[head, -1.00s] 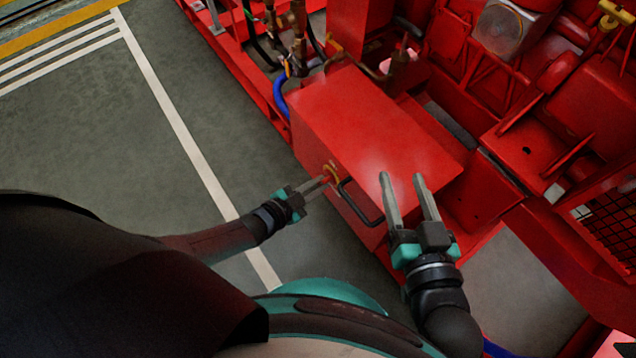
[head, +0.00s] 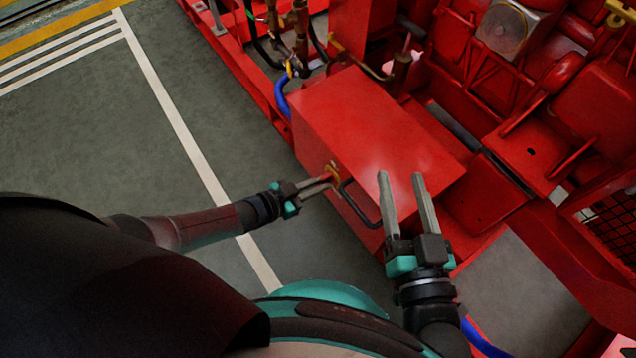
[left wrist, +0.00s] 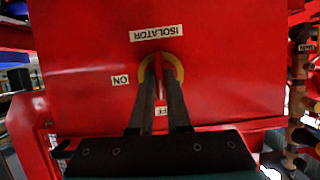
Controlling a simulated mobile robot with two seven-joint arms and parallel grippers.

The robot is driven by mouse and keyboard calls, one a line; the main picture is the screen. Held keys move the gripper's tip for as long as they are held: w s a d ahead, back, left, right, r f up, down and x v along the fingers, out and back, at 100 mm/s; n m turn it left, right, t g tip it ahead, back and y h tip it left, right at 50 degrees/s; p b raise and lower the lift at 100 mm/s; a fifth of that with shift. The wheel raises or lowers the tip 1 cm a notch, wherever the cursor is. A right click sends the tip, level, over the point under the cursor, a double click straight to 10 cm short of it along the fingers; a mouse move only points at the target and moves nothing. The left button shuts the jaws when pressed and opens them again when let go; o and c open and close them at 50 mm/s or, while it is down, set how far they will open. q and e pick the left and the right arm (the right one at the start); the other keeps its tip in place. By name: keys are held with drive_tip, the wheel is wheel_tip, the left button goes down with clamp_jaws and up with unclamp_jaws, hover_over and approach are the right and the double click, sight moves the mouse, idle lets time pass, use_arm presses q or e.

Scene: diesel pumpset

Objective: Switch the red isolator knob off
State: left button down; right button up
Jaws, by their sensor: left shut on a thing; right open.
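The red isolator knob (left wrist: 158,66) sits on a yellow round plate on the red box's front face. In the left wrist view its grip stands upright in the picture, in line with the OFF label (left wrist: 161,111) below it. The ON label (left wrist: 120,80) is to the left and the ISOLATOR label (left wrist: 156,33) above. My left gripper (head: 331,179) is shut on the knob, one finger on each side; the fingers partly cover the OFF label. My right gripper (head: 400,174) is open and empty above the box's near right edge.
The red box (head: 370,120) has a black handle (head: 354,206) on its front, just right of the knob. Red pump machinery (head: 590,110) fills the right. A blue hose (head: 281,97) and pipes are behind the box. The floor (head: 90,130) at left is clear.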

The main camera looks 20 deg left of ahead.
use_arm(q)
drive_tip(key=c, duration=0.9)
unclamp_jaws()
drive_tip(key=shift+p+v, duration=3.45)
drive_tip(key=shift+v, duration=4.2)
use_arm(e)
drive_tip(key=s+d+f+g+h, duration=0.1)
drive_tip(key=s+d+g+h, duration=0.1)
drive_tip(key=d+g, duration=0.3)
drive_tip(key=s+d+f+g+h, duration=0.2)
drive_tip(key=d+g+h, duration=0.1)
drive_tip(key=d+g, duration=0.3)
drive_tip(key=shift+s+h, duration=0.3)
drive_tip(key=shift+s, duration=0.1)
